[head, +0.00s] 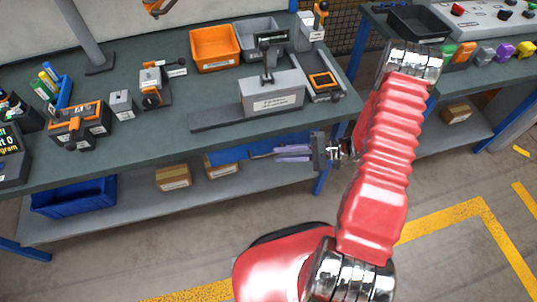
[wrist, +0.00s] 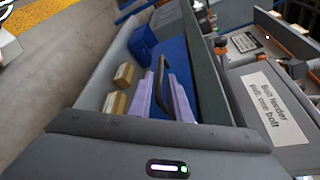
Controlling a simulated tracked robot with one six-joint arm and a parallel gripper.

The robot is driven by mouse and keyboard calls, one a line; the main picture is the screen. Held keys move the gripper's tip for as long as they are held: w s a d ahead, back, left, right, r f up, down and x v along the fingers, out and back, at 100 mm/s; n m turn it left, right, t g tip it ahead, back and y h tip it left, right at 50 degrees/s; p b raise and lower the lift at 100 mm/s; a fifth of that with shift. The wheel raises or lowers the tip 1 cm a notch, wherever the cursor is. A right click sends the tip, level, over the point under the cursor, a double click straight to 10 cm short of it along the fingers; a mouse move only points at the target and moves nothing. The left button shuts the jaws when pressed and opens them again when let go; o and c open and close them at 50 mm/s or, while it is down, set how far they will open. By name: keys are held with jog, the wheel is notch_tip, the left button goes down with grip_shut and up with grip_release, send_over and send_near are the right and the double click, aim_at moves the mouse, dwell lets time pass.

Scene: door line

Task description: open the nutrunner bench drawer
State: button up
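The blue drawer (head: 228,155) hangs under the green bench top in the head view; it appears closed. Its blue front also shows in the wrist view (wrist: 178,62). A dark bar handle (wrist: 161,82) stands out from that front. My gripper (head: 264,154) reaches in from the right below the bench edge. Its two lavender fingers, also in the wrist view (wrist: 160,80), are apart, one on each side of the handle. I see gaps beside the bar, but cannot tell whether either finger touches it. The handle is hard to make out in the head view.
The bench top (head: 160,138) overhangs close above my gripper. A bolt feeder (head: 272,94) stands on it. Below, a shelf holds a blue bin (head: 73,198) and cardboard boxes (head: 173,178). A blue bench leg (head: 322,180) stands near my gripper. The floor in front is clear.

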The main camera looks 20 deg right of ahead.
aim_at(270, 155)
jog(key=x, duration=0.6)
jog(key=shift+w+a, duration=0.1)
jog(key=shift+a, duration=0.1)
jog(key=shift+c, duration=0.2)
grip_shut()
